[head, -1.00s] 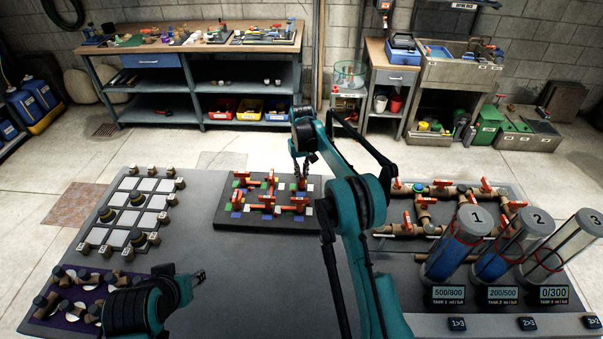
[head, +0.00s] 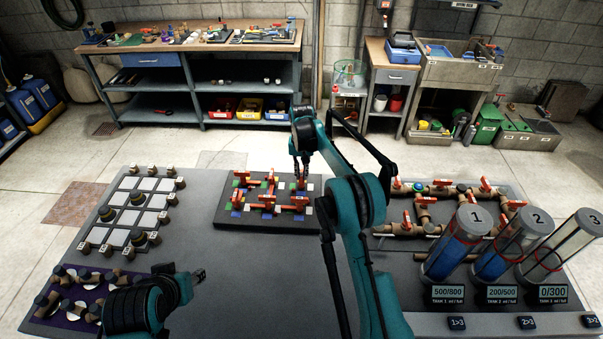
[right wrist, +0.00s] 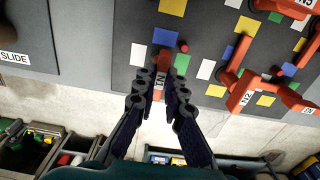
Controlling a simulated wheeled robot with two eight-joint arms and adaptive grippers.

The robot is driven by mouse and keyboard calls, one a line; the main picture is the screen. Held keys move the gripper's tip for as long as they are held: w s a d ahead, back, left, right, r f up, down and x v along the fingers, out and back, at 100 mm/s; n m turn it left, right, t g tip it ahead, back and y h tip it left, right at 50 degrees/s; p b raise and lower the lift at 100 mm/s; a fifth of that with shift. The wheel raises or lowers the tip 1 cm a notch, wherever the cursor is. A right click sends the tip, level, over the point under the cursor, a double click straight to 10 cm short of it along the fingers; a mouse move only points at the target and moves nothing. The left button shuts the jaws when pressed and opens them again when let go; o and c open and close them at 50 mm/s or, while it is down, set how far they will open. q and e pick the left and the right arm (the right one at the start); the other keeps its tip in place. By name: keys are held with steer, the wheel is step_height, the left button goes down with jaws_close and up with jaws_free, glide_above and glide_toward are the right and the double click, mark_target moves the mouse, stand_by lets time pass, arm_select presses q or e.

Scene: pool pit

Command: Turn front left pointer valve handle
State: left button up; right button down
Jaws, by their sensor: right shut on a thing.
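The dark board (head: 225,219) carries several red pointer handles and coloured squares. A front left handle (head: 239,197) stands near its left edge, apart from my grippers. My right gripper (head: 302,178) reaches down at the board's back right. In the right wrist view its two dark fingers (right wrist: 161,88) are shut on a red handle (right wrist: 163,60) with a white label; the fingers hide part of it. My left gripper (head: 200,274) hangs over the table's left front, away from the board; its jaws are too small to read.
A grid board (head: 125,254) and a purple tray (head: 67,317) lie at left. Pipes with red valves (head: 423,195) and clear tanks (head: 446,258) stand at right. The grey table (head: 265,290) is bare in the front middle.

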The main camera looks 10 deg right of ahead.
mark_target(302, 174)
steer(key=c, duration=1.6)
jaws_free()
step_height(302, 174, up, 12)
